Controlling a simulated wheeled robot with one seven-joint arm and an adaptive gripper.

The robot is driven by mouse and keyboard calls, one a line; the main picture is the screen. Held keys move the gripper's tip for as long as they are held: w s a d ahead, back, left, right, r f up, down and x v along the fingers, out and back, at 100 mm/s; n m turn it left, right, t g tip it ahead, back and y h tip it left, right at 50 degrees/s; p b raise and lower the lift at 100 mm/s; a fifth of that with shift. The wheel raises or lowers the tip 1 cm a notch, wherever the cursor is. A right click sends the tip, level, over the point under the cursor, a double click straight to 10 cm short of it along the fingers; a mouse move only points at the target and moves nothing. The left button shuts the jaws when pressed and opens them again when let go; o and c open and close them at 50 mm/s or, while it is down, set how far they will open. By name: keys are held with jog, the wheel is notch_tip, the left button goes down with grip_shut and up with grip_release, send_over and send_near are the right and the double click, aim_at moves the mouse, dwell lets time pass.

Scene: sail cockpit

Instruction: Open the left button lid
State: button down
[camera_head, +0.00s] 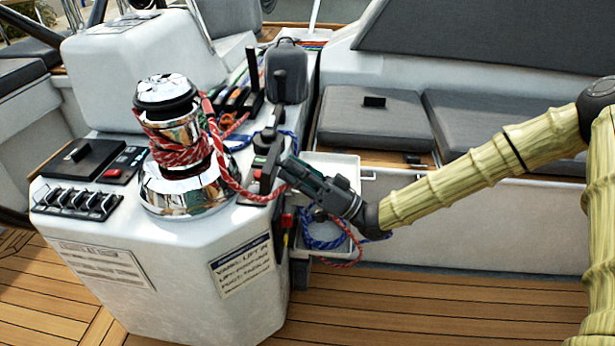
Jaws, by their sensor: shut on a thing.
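My gripper (283,166) reaches in from the right to the right edge of the white console, just right of the chrome winch. Its fingers are shut on a small dark part there, apparently the button lid (268,142). The fingers and the red-and-white rope partly hide this part. I cannot tell how far the lid is raised, nor clearly make out the button or a second lid beside it.
The chrome winch (181,187), wrapped in rope, stands close left of my gripper on the console (170,255). A black panel (83,160) lies at the console's left. A white tray (335,166) and hanging rope coils (322,238) are just right. Teak floor (440,300) is clear.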

jog(key=shift+w+r, duration=0.1)
jog(key=shift+r, duration=0.05)
dwell(0.4)
jog(key=c, duration=1.3)
grip_release()
jog(key=shift+o, duration=0.2)
jog(key=shift+d, duration=0.1)
jog(key=v, duration=1.2)
